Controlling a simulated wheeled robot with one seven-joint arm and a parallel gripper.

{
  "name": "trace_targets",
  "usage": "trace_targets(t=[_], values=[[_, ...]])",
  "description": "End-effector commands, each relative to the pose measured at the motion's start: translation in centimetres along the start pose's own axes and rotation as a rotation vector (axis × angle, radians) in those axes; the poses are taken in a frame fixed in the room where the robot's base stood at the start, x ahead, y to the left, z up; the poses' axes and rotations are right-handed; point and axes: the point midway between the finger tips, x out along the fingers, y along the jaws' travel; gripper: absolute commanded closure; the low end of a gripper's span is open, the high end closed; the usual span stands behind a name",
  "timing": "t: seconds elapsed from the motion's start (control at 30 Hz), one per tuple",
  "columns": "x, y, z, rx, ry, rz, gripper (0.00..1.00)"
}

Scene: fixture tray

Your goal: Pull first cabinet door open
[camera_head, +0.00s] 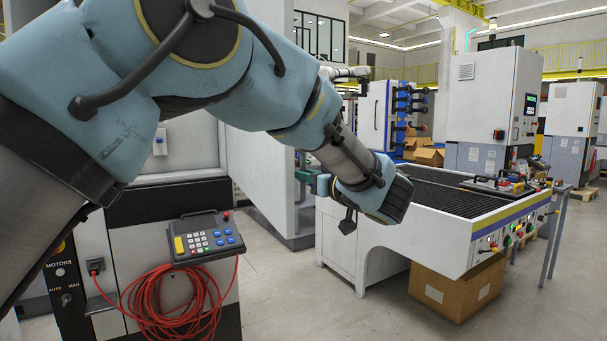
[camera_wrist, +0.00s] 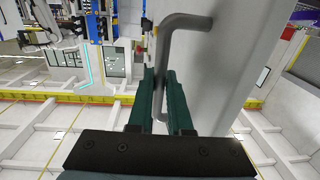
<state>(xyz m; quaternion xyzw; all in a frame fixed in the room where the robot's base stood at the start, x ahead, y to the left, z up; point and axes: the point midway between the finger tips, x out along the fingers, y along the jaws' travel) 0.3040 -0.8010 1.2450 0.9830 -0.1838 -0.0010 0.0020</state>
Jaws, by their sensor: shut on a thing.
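A pale cabinet door (camera_wrist: 225,60) fills the upper right of the wrist view, with a grey bent bar handle (camera_wrist: 183,21) on its face. My gripper (camera_wrist: 161,78) has its two green fingers on either side of the handle's straight part and is shut on it. In the head view, my gripper (camera_head: 307,177) reaches left from the end of my arm to the edge of the pale cabinet panel (camera_head: 262,165). My arm hides much of the cabinet there, and the handle is hard to make out. I cannot tell how far the door stands open.
A control pendant (camera_head: 205,238) with a coiled red cable (camera_head: 175,305) hangs at the lower left. A slatted machine table (camera_head: 450,215) stands to the right, with a cardboard box (camera_head: 455,288) under it. The grey floor (camera_head: 300,295) between them is clear.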

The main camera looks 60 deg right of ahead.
Motion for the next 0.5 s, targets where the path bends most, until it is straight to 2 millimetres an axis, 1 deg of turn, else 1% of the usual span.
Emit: trace_targets(t=[0.03,0.17,0.2,0.3,0.5], values=[[0.4,-0.23,-0.41,-0.003,0.008,-0.007,1.0],[0.44,-0.25,-0.45,-0.004,0.008,-0.007,1.0],[0.46,-0.26,-0.46,-0.004,0.009,-0.007,0.8],[0.4,-0.23,-0.4,-0.003,0.007,-0.006,0.7],[0.25,-0.14,-0.24,-0.002,0.004,-0.003,0.7]])
